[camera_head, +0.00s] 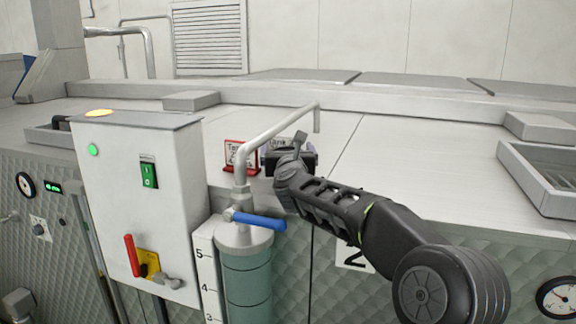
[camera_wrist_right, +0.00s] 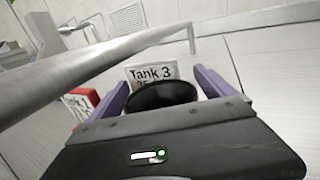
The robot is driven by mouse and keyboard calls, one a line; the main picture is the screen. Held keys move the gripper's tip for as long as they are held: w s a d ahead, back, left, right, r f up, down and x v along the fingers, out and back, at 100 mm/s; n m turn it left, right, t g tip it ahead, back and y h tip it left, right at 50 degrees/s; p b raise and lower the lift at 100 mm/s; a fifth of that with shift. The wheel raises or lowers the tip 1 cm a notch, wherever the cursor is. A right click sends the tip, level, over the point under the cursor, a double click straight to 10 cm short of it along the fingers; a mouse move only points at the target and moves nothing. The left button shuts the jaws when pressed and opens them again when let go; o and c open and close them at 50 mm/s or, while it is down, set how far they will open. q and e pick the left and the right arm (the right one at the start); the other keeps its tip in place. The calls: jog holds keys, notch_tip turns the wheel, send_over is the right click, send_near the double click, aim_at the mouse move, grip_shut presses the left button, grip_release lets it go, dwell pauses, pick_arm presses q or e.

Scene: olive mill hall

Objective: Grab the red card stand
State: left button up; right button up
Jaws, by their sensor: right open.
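The red card stand (camera_head: 230,154) stands on the steel top behind a bent grey pipe, which hides part of it. That second card (camera_head: 277,144) is mostly hidden by my gripper in the head view. My left gripper is out of view.
The pipe (camera_head: 272,130) rises from a tank with a blue valve handle (camera_head: 258,219) close to my right gripper. A control box (camera_head: 140,210) with a red switch stands at the left. A grated tray (camera_head: 520,172) is at the right; the steel top between is clear.

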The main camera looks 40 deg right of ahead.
jog(key=c, duration=1.4)
jog(key=shift+r, duration=0.25)
